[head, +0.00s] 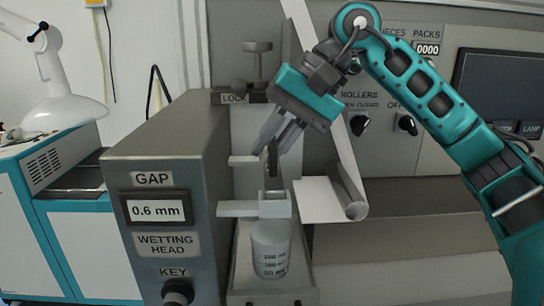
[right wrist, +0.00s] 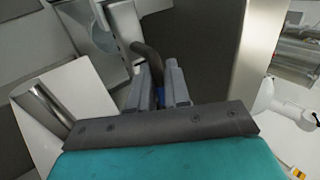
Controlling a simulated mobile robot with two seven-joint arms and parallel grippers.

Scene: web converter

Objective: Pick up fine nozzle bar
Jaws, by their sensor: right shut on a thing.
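My right gripper (head: 274,140) comes in from the upper right in the head view and points down and left at the wetting head. Its two grey fingers are shut on a thin dark bar (head: 272,160), which seems to be the fine nozzle bar. The bar hangs just above a small pale bracket (head: 274,196). I cannot tell whether they touch. In the right wrist view the bar (right wrist: 148,60) shows as a dark curved piece between the fingers (right wrist: 160,85). Its lower end is partly hidden. My left gripper is in neither view.
A graduated beaker (head: 271,250) stands in a tray below the bracket. The grey GAP panel box (head: 160,160) is close on the left. A white sheet on a roller (head: 350,190) is close on the right.

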